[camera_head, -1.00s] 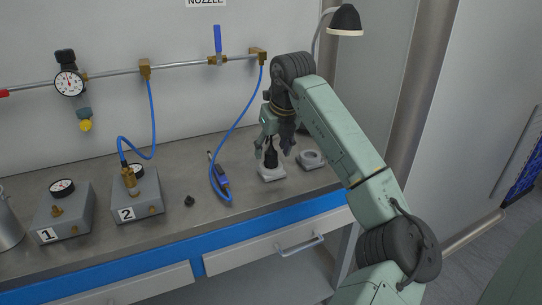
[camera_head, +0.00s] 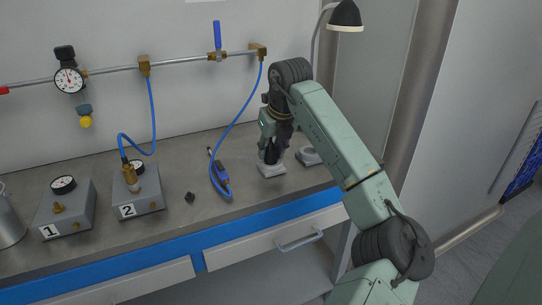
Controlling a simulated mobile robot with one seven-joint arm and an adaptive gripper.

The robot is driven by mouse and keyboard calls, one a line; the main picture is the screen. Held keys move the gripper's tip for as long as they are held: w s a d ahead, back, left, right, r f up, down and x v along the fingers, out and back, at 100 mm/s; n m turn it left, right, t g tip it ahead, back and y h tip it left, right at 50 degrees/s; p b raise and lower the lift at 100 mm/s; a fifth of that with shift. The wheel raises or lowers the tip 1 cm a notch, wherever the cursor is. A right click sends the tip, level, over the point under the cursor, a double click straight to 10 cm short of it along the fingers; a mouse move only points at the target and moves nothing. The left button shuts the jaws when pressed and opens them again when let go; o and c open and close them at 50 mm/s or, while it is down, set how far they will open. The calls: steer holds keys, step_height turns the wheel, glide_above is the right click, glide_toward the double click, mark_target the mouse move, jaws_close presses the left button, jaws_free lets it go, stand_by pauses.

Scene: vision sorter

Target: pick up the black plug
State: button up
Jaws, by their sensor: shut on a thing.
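The black plug (camera_head: 269,158) stands upright at the pale square base (camera_head: 272,171) on the right part of the bench. My gripper (camera_head: 269,148) points down from above and is shut on the black plug. The fingers hide part of the plug. I cannot tell whether the plug still touches the base.
A round pale holder (camera_head: 307,156) is just right of my gripper. A small black piece (camera_head: 190,197) lies on the bench (camera_head: 180,222). Grey boxes 1 (camera_head: 72,217) and 2 (camera_head: 147,199) stand further left.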

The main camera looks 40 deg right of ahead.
jaws_close()
steer(key=shift+r, duration=0.15)
steer(key=shift+r, duration=0.2)
step_height(320, 180, up, 3)
steer(key=shift+f+b, duration=0.1)
steer(key=shift+b, duration=0.65)
steer(key=s+a+b, duration=0.2)
steer(key=s+a, duration=0.2)
steer(key=s, duration=0.2)
steer(key=s+a+r+b, duration=0.1)
steer(key=s+a+b, duration=0.2)
steer(key=s, duration=0.4)
steer(key=shift+s+a+r, duration=0.25)
steer(key=shift+a, duration=0.6)
